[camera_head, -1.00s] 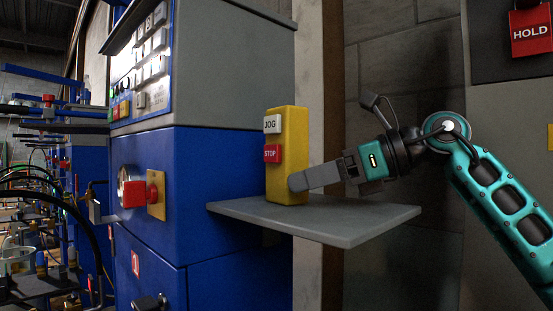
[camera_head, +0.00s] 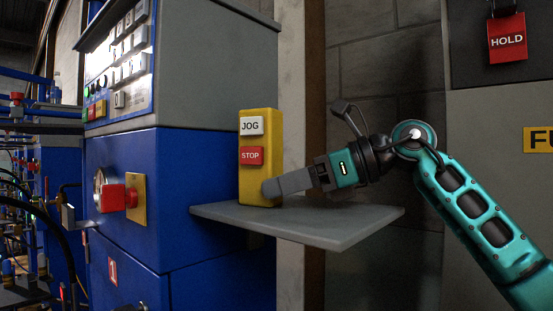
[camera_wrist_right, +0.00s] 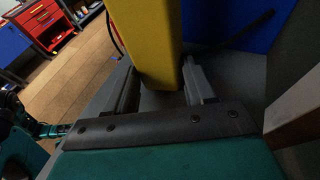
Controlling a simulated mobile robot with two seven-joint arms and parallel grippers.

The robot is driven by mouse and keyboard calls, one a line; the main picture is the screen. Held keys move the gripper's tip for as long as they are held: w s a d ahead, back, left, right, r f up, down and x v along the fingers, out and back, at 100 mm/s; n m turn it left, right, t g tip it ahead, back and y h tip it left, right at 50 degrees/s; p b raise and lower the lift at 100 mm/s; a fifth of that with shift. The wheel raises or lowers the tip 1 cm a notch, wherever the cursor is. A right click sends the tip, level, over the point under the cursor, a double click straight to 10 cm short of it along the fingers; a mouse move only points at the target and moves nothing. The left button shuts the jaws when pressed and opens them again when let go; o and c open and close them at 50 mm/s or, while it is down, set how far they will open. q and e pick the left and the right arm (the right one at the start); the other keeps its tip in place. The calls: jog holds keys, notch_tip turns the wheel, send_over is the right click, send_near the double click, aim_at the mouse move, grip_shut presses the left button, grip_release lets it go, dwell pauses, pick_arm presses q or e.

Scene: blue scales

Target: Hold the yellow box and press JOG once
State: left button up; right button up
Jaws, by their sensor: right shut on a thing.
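The yellow box (camera_head: 257,184) stands upright on a grey shelf (camera_head: 345,232) beside the blue machine. Its face carries a white JOG button (camera_head: 251,126) above a red STOP button (camera_head: 252,156). My right gripper (camera_head: 271,189) comes in from the right and is shut on the lower part of the box. In the right wrist view, the yellow box (camera_wrist_right: 150,45) sits between the two fingers of the right gripper (camera_wrist_right: 155,88). The box's far side is hidden.
The blue machine (camera_head: 180,190) stands left of the shelf, with a red knob (camera_head: 112,198) on its front and a button panel (camera_head: 122,60) above. A red HOLD sign (camera_head: 506,40) hangs at upper right. The shelf's right part is bare.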

pick_arm(q)
jog(key=shift+s+a+f, duration=0.1)
jog(key=c, duration=1.7)
grip_shut()
